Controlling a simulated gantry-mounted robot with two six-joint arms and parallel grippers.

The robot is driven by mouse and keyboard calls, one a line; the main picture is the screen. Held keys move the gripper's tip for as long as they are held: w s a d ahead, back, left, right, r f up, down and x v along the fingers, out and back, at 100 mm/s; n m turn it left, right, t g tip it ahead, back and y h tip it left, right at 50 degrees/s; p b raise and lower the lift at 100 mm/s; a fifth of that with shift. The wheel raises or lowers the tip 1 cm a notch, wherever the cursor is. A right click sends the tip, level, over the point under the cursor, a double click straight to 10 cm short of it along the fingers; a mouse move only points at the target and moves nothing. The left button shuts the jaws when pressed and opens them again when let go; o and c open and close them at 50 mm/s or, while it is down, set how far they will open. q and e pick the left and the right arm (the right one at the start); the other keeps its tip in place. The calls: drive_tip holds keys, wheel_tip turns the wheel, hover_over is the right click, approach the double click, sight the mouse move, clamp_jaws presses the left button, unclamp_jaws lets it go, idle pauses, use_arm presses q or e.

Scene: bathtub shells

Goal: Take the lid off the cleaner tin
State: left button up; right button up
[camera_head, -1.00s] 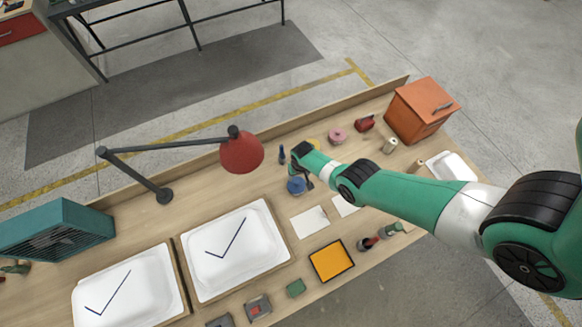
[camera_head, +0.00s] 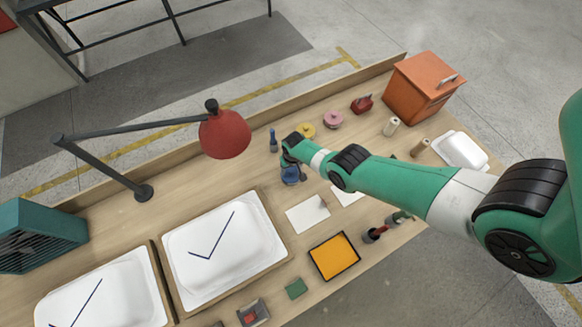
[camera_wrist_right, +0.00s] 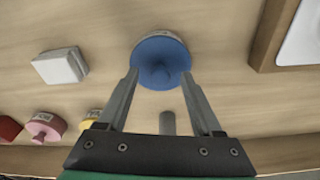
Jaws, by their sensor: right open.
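A round tin with a blue lid (camera_wrist_right: 160,58) and a small central knob stands on the wooden bench in the right wrist view. A pale label shows on its side, too small to read. The tin also shows in the head view (camera_head: 291,176), partly under my right gripper (camera_head: 293,160). In the wrist view my right gripper (camera_wrist_right: 159,76) is open, with one fingertip on each side of the lid's near part and the knob between them. I cannot tell whether the fingers touch the lid. My left gripper is in neither view.
Yellow (camera_head: 306,131) and pink (camera_head: 333,120) tins, a red object (camera_head: 362,104) and an orange cabinet (camera_head: 425,85) stand toward the back. White trays (camera_head: 225,245) lie front left.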

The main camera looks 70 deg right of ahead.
drive_tip(key=shift+f, duration=0.2)
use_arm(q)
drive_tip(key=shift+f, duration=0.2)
use_arm(e)
clamp_jaws()
